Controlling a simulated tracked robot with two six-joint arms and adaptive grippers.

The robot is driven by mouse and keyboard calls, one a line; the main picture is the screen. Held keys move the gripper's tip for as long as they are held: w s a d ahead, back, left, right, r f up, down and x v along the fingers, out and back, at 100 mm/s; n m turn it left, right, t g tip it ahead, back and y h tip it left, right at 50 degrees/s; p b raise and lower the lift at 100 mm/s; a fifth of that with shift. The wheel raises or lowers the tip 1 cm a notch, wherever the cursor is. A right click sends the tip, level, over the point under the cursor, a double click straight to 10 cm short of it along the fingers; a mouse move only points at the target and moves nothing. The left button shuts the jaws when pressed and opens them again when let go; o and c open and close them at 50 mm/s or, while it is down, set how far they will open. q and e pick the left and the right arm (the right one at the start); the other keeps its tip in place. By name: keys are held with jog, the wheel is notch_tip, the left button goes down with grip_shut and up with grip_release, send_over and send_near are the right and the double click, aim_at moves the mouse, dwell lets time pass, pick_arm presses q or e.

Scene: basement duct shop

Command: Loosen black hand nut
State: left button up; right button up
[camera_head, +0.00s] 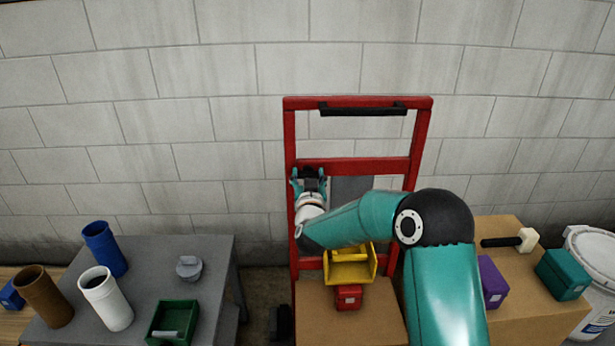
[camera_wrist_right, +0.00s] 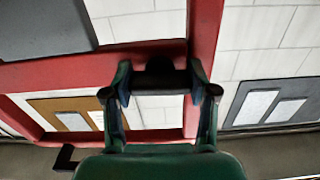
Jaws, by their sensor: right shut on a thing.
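The black hand nut (camera_head: 308,171) sits at the left upright of the red frame (camera_head: 424,140), near its crossbar. My right gripper (camera_head: 309,180) is shut on it, reaching in from the right side of the picture. In the right wrist view the dark nut (camera_wrist_right: 160,68) lies between the two fingertips of my right gripper (camera_wrist_right: 160,82), against the red frame, and its details are too dark to tell. My left gripper is not in view.
A yellow bin (camera_head: 350,270) and a red box (camera_head: 348,297) are in front of the frame on a cardboard box. A grey table (camera_head: 215,260) at left holds tubes and a green tray (camera_head: 172,322). At right are a purple box (camera_head: 493,282), a teal box (camera_head: 563,274), a mallet (camera_head: 528,240) and a white bucket (camera_head: 597,258).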

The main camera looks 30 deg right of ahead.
jog(key=shift+c, duration=0.7)
jog(key=shift+f+n+b, duration=0.1)
jog(key=shift+n+b, duration=0.2)
jog(key=shift+b, duration=0.2)
jog(key=o, duration=1.2)
jog(key=shift+c, duration=0.2)
jog(key=v, duration=1.2)
